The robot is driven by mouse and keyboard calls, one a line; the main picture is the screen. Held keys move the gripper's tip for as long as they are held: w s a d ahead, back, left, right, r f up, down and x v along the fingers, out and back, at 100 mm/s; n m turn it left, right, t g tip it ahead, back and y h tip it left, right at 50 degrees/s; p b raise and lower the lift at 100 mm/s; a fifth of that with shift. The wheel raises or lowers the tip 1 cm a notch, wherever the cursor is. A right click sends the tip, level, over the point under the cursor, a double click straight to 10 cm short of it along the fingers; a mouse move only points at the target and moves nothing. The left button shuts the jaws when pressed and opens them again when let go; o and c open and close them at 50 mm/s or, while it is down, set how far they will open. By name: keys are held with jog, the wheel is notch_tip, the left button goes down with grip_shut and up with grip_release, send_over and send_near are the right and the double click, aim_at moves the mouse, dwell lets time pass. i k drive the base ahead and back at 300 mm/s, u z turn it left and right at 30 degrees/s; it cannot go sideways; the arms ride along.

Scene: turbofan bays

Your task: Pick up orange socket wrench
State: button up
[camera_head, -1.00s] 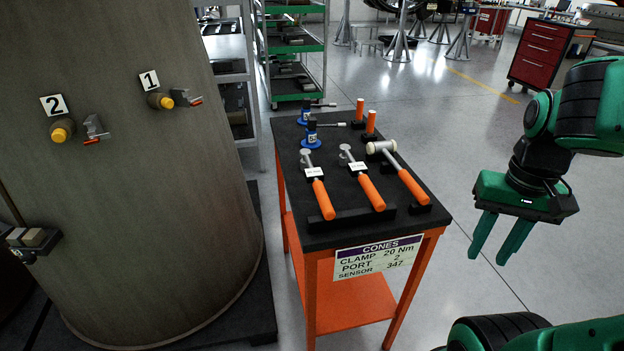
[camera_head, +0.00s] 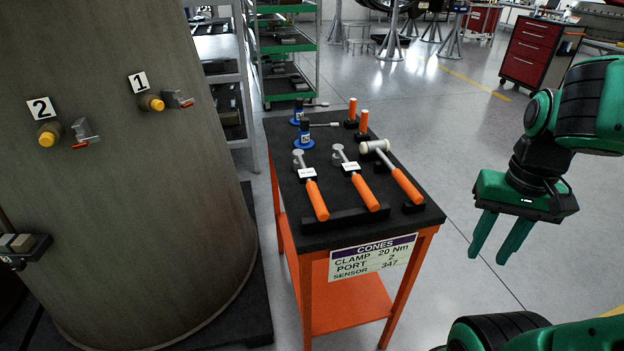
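Two wrenches with orange handles and white labels lie side by side on the black-topped orange table: the left wrench (camera_head: 317,200) and the middle wrench (camera_head: 363,190). Their handles rest on a black block. The label text is too small to read. A mallet (camera_head: 405,184) with an orange handle and pale head lies to their right. My gripper (camera_head: 490,248) hangs to the right of the table, pointing down, apart from the tools. Its two green fingers are spread with nothing between them.
Two blue bottles (camera_head: 304,137) and two upright orange-handled tools (camera_head: 363,121) stand at the table's back. A sign (camera_head: 373,257) hangs on its front. A large grey cylinder (camera_head: 140,200) with numbered ports stands at left. The floor (camera_head: 470,150) right of the table is clear.

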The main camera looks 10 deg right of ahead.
aim_at(308, 177)
jog(key=z, duration=1.75)
jog(key=k, duration=1.15)
jog(key=u, duration=1.75)
jog(key=i, duration=1)
jog(key=z, duration=0.05)
